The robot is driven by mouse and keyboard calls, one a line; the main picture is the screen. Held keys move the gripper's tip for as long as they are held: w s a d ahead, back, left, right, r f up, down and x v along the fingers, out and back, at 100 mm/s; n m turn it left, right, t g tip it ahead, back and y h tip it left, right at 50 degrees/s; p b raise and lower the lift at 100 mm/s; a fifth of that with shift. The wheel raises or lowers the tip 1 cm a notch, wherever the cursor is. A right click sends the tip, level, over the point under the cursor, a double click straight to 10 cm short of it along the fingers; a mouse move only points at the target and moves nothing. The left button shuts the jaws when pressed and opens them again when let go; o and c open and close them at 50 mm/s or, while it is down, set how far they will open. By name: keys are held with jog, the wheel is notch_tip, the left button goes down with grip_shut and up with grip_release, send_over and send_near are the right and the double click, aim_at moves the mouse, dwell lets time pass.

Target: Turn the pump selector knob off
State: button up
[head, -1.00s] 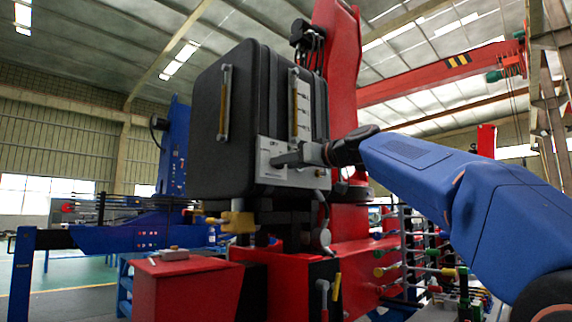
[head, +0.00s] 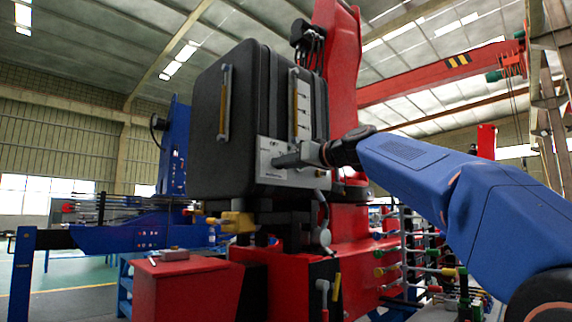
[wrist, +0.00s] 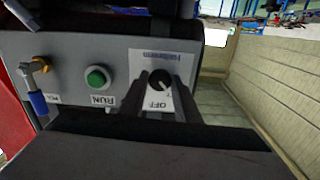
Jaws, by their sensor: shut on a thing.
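The pump selector knob (wrist: 160,79) is a round black knob on a white plate, with an upside-down OFF label beside it in the wrist view. My gripper (wrist: 168,90) has its two dark fingers on either side of the knob and is shut on it. A small pale mark shows on the knob's face on the side towards OFF, but its exact angle is hard to read. In the head view my gripper (head: 277,161) reaches the grey control panel (head: 268,178) from the right and hides the knob.
A green RUN button (wrist: 96,78) sits left of the knob, and a brass fitting with a blue handle (wrist: 38,102) is further left. The panel is on a black tank (head: 205,130) with sight gauges. A red box (head: 185,285) stands below at left.

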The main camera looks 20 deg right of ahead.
jog(key=shift+m, duration=4.2)
jog(key=o, duration=1)
jog(key=v, duration=1.7)
jog(key=shift+s+d, duration=0.1)
jog(key=shift+s, duration=0.05)
